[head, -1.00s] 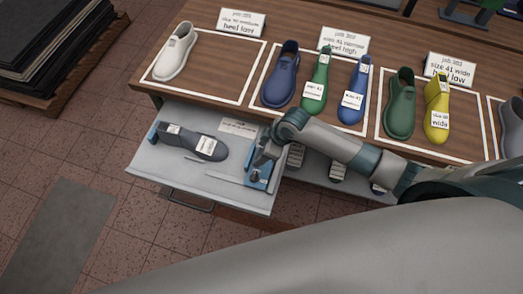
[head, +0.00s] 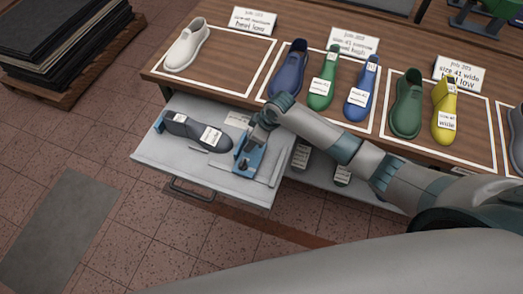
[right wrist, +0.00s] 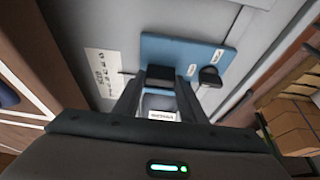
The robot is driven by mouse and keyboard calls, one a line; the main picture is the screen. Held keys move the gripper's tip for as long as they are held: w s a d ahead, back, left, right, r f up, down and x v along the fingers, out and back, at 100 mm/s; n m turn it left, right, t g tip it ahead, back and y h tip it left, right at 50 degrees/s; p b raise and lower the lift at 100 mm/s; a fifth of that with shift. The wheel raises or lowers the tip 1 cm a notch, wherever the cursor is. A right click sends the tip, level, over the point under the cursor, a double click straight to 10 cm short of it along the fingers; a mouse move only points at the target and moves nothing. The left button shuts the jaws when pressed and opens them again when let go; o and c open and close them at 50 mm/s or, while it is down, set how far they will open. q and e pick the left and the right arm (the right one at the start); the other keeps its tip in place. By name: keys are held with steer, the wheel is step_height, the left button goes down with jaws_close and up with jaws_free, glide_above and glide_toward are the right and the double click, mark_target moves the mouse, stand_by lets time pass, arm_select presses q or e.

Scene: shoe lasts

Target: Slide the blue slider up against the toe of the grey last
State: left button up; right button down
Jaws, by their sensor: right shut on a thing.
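The grey last (head: 188,130) lies in the open drawer, its toe to the right and a white label on it. The blue slider (head: 248,160) stands in the drawer just right of the toe. Only a very narrow gap, if any, shows between them; I cannot tell whether they touch. My right gripper (head: 258,133) is over the slider, shut on its upright part. In the right wrist view the fingers (right wrist: 160,85) close on a dark piece at the edge of the blue plate (right wrist: 188,52). The last is not visible there. My left gripper is not in view.
A blue stop (head: 159,121) is at the last's heel end. A paper card (head: 237,119) lies behind the last. The wooden bench top (head: 225,62) above the drawer carries several coloured lasts and signs. The drawer's front left area is clear.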

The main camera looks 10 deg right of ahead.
steer(key=shift+w+a, duration=0.75)
steer(key=shift+a, duration=0.35)
steer(key=shift+w+a, duration=0.1)
steer(key=shift+w, duration=0.05)
steer(key=c, duration=1.5)
jaws_free()
steer(key=shift+c, duration=0.2)
steer(key=o, duration=0.4)
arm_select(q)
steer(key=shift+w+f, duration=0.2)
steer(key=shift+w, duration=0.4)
arm_select(e)
steer(key=shift+r, duration=0.1)
arm_select(q)
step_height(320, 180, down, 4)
steer(key=b, duration=0.4)
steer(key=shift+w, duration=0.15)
arm_select(e)
steer(key=v, duration=1.7)
